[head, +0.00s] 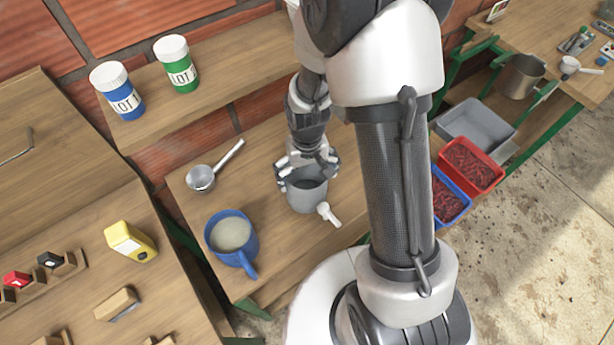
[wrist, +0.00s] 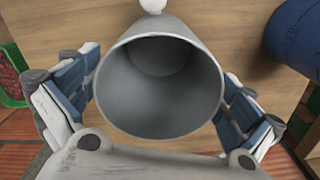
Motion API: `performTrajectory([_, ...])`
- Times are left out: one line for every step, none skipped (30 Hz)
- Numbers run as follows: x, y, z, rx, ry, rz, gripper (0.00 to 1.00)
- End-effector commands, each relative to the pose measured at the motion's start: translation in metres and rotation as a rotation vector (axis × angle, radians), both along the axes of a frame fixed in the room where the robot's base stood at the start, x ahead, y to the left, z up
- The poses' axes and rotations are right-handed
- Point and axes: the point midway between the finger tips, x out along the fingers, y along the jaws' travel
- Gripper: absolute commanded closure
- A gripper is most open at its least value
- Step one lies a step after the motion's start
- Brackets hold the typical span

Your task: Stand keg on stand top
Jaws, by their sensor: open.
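The keg (head: 308,197) is a grey, open-topped cylinder with a white tap near its base, standing upright on the wooden bench (head: 275,235). My gripper (head: 308,172) is above and around its upper part, with the fingers spread. In the wrist view the empty-looking keg (wrist: 160,95) opens toward the camera, with the white tap at the top edge. The fingers of my gripper (wrist: 160,78) lie on both sides of it; whether they touch its wall is unclear. I cannot tell which surface is the stand top.
A blue jug (head: 232,240) with pale contents and a metal ladle (head: 203,178) stand left of the keg. Blue (head: 124,102) and green (head: 180,75) labelled jars sit on the shelf behind. Red (head: 470,165) and blue (head: 450,200) crates of red fruit are at right.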

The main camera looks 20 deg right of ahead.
Motion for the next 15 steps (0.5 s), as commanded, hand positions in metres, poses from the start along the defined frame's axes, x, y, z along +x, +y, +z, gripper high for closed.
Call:
performTrajectory([0.001,0.000,0.015,0.000,-0.005,0.000,0.00])
performTrajectory([0.001,0.000,0.022,0.000,-0.005,0.000,0.00])
performTrajectory([0.001,0.000,0.031,0.000,-0.005,0.000,0.00])
performTrajectory([0.001,0.000,0.039,0.000,-0.005,0.000,0.00])
performTrajectory([0.001,0.000,0.045,0.000,-0.005,0.000,0.00])
performTrajectory([0.001,0.000,0.054,0.000,-0.005,0.000,0.00])
performTrajectory([0.001,0.000,0.060,0.000,-0.004,0.000,0.00])
performTrajectory([0.001,0.000,0.066,0.000,-0.005,0.000,0.00])
performTrajectory([0.001,0.000,0.073,0.000,-0.004,0.000,0.00])
performTrajectory([0.001,0.000,0.078,0.000,-0.004,0.000,0.00])
performTrajectory([0.001,0.000,0.082,0.000,-0.004,0.000,0.00])
performTrajectory([0.001,0.000,0.087,0.000,-0.003,0.000,0.00])
performTrajectory([0.001,0.000,0.090,0.000,-0.003,0.000,0.00])
performTrajectory([0.001,0.000,0.093,0.000,-0.003,0.000,0.00])
performTrajectory([0.000,0.000,0.096,0.000,-0.002,0.000,0.00])
